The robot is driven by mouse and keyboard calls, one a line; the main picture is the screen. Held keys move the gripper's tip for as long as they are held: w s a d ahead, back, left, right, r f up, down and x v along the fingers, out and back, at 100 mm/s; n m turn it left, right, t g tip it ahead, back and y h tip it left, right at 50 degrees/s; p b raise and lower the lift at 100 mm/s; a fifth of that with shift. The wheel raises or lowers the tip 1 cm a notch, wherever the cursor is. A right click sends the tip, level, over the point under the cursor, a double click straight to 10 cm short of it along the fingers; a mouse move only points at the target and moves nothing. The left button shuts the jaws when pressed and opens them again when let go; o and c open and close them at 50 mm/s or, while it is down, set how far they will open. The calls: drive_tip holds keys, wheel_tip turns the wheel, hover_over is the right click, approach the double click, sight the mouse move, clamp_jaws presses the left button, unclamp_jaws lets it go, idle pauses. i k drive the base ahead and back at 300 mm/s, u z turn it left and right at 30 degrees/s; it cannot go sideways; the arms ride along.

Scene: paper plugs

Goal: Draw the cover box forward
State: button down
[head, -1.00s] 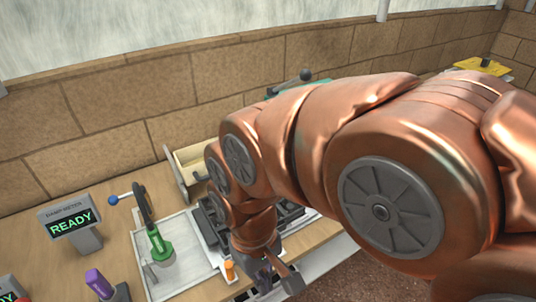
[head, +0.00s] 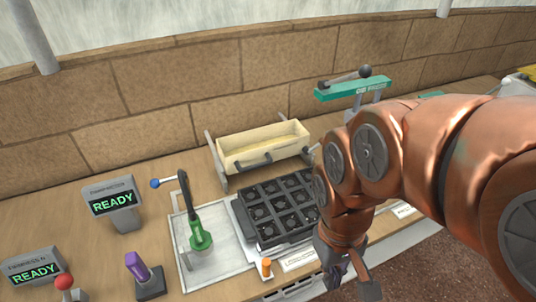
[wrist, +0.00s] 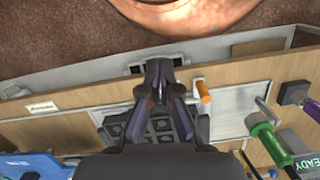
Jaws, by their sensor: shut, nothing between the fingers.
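The cover box, which I take to be the cream open-topped box (head: 262,150) with a dark bar handle (head: 268,158) on its front, sits between grey side brackets at the back of the bench in the head view. I cannot make it out in the wrist view. My gripper (head: 350,284) hangs at the bench's front edge, well in front and to the right of the box, apart from it. In the wrist view my gripper (wrist: 160,75) has its fingers together with nothing seen between them.
A black gridded tray (head: 275,207) lies between the box and the front edge. A green-based lever (head: 200,238) stands on a pale tray left of it. An orange peg (head: 266,267) is near the edge. A green-topped press (head: 353,88) stands behind my arm; READY displays (head: 112,204) stand left.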

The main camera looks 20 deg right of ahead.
sight(266, 149)
drive_tip(key=z, duration=1.1)
drive_tip(key=k, duration=0.7)
drive_tip(key=u, duration=1.55)
